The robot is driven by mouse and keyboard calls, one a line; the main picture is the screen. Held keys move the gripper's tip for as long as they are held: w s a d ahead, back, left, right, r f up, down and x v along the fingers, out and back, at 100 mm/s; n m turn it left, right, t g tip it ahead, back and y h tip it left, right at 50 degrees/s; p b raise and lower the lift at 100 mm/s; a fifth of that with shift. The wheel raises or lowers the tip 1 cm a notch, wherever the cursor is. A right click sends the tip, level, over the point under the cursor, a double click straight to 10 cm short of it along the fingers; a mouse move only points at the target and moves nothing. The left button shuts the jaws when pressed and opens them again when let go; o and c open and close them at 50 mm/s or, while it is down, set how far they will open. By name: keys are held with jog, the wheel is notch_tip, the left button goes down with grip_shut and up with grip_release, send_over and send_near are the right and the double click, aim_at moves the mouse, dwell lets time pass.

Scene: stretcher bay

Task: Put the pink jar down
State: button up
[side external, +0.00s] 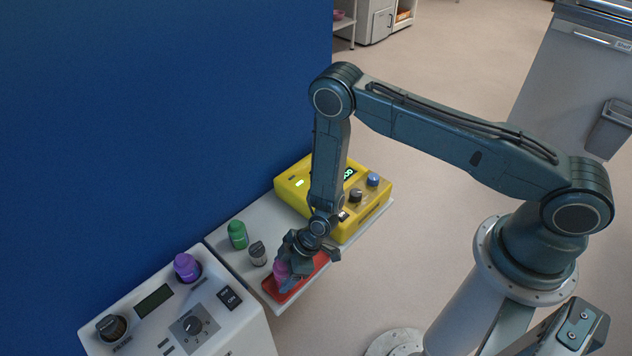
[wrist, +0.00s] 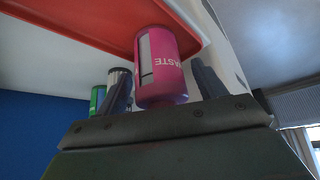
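The pink jar (side external: 281,271) stands upright on the red tray (side external: 296,288), at the near end of the light shelf. In the wrist view the pink jar (wrist: 166,75), with a white label, has its base against the red tray (wrist: 80,28). My gripper (side external: 297,266) is low over the tray, around the jar. In the wrist view the fingers of my gripper (wrist: 163,80) are spread on either side of the jar, with a narrow gap showing on each side. My gripper partly hides the jar and tray in the side view.
A green jar (side external: 237,235) and a grey-white jar (side external: 257,254) stand left of the tray. A yellow device (side external: 367,205) with knobs is behind. A white console (side external: 210,310) holding a purple jar (side external: 187,267) is at front left. A blue wall (side external: 150,120) bounds the left.

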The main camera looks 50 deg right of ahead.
jog(key=shift+r, duration=0.1)
jog(key=v, duration=1.2)
dwell(0.4)
dwell(0.4)
jog(key=shift+r, duration=0.1)
jog(key=s+d+r+m+t+h, duration=0.15)
jog(key=d+r, duration=0.25)
jog(key=r, duration=1)
jog(key=d+r+m+h, duration=0.1)
jog(key=d+r+m, duration=0.15)
jog(key=r, duration=1.15)
jog(key=s+d+r+m+h, duration=0.1)
jog(key=s+d+r+m, duration=0.2)
jog(key=s+r, duration=0.3)
jog(key=s+d+r+m+h, duration=0.1)
jog(key=s+d+r+m, duration=0.3)
jog(key=s+r, duration=0.3)
jog(key=s+d, duration=0.1)
jog(key=s, duration=0.4)
jog(key=shift+s+d+t, duration=0.25)
jog(key=shift+t, duration=0.1)
